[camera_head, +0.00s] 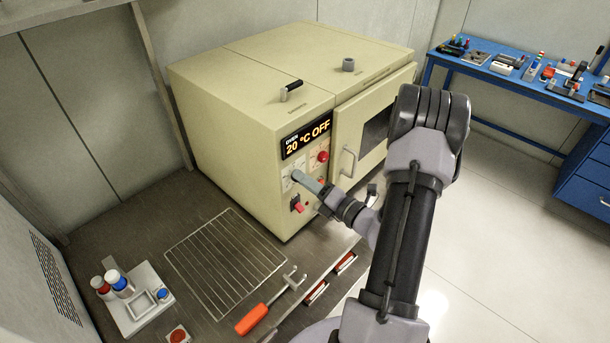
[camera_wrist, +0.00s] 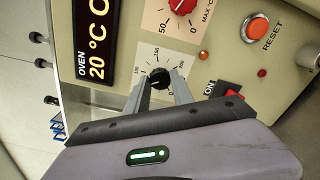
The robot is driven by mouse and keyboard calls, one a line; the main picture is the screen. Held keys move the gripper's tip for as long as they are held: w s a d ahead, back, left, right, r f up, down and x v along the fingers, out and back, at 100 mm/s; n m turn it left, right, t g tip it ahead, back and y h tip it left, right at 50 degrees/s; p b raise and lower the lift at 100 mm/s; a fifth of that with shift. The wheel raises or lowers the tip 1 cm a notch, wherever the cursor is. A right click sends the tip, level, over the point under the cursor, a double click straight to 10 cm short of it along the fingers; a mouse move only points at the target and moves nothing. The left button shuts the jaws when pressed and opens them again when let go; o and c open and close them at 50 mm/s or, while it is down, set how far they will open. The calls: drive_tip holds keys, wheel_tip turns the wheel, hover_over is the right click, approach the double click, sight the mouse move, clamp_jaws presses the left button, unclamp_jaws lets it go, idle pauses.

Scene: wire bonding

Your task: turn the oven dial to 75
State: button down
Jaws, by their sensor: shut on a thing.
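The cream oven (camera_head: 265,160) stands at the back of the bench. Its display (camera_head: 307,135) reads 20 °C OFF. In the wrist view the black oven dial (camera_wrist: 158,76) sits on a white scale plate with printed numbers including 100 and 150. My gripper (camera_wrist: 159,80) has one finger on each side of the dial and is shut on it. The dial's exact setting is hard to read, as the fingers cover part of the scale. In the head view my gripper (camera_head: 298,176) reaches the oven's front panel and hides the dial.
A red MAX °C knob (camera_wrist: 182,5), the RESET button (camera_wrist: 255,28) and a red ON switch (camera_wrist: 226,89) are close to the dial. A wire rack (camera_head: 225,260), an orange-handled fork tool (camera_head: 252,319) and a tray with bottles (camera_head: 138,315) lie on the bench.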

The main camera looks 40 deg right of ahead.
idle(0.4)
drive_tip(key=c, duration=1.1)
unclamp_jaws()
drive_tip(key=s+d+p, duration=0.1)
drive_tip(key=s, duration=1.6)
drive_tip(key=shift+s+d+p, duration=0.15)
drive_tip(key=shift+s+p, duration=0.05)
drive_tip(key=shift+p, duration=0.1)
